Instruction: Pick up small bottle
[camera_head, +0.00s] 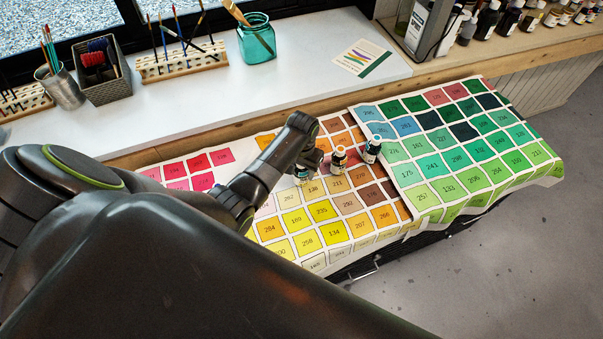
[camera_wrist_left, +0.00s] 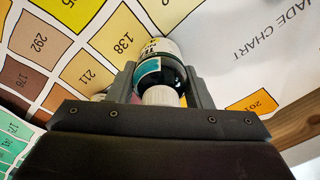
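A small dark bottle with a teal and white label and a white cap (camera_wrist_left: 158,68) is between the fingers of my left gripper (camera_wrist_left: 163,82) in the wrist view. The fingers lie close on both sides of it, and I cannot tell whether they press on it. In the head view my left gripper (camera_head: 303,174) is low over the colour chart, with part of a small bottle showing at its tip. Two more small dark bottles, a near one (camera_head: 338,160) and a farther one (camera_head: 372,150), stand just to the right. My right gripper is not in view.
Colour charts (camera_head: 340,205) cover the surface around the bottles. Behind is a white ledge (camera_head: 310,80) with a teal jar (camera_head: 257,42), a brush rack (camera_head: 181,63) and a dark basket (camera_head: 101,73). Several bottles stand at the top right. The green chart (camera_head: 465,150) is clear.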

